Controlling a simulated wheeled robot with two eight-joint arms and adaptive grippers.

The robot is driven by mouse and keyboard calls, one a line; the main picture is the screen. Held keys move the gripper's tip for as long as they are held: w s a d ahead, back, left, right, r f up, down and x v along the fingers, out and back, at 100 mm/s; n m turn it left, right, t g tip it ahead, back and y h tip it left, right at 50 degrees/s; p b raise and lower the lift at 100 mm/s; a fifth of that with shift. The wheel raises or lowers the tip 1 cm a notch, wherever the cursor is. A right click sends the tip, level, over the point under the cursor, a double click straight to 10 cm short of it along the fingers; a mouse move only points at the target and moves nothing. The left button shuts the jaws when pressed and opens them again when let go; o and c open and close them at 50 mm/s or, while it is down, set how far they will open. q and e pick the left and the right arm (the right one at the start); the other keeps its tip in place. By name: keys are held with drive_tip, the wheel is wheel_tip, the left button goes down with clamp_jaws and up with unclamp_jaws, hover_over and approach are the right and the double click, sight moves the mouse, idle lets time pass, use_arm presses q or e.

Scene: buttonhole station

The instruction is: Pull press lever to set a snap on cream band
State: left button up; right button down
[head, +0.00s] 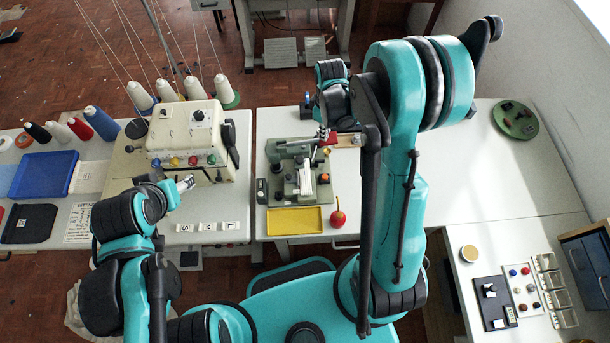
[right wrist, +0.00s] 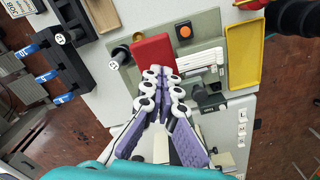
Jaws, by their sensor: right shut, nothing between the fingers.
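The olive-green press (head: 298,175) stands on the white table, with pale and dark parts on its base; it also shows in the right wrist view (right wrist: 204,22). A red block (right wrist: 152,50) is at its edge. Pale bars (right wrist: 205,62) lie across the press; I cannot tell which are lever or cream band. My right gripper (head: 323,134) is at the press's far right corner. Its fingertips (right wrist: 165,73) are together and empty, in front of the red block; contact is unclear. My left gripper (head: 187,183) is by the cream sewing machine, far from the press; its opening is unclear.
A yellow tray (head: 295,221) and a red round object (head: 338,218) lie at the table's front. A black rack with blue labels (right wrist: 62,45) stands beyond the press. The cream machine (head: 188,135) stands left. The table at right is mostly clear.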

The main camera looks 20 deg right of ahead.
wheel_tip(320, 180, up, 10)
drive_tip(key=p, duration=0.5)
drive_tip(key=shift+f+p, duration=0.2)
drive_tip(key=shift+p, duration=0.2)
drive_tip(key=s+a+f+m+t+b, duration=0.2)
drive_tip(key=s+b, duration=0.4)
drive_tip(key=b, duration=0.5)
drive_tip(key=s+a+f+m+t+b, duration=0.3)
drive_tip(key=s+f+m+t+b, duration=0.2)
drive_tip(key=b, duration=0.6)
drive_tip(key=shift+s+a+f+m, duration=0.3)
drive_tip(key=shift+s+f+m, duration=0.05)
drive_tip(key=shift+s+m, duration=0.75)
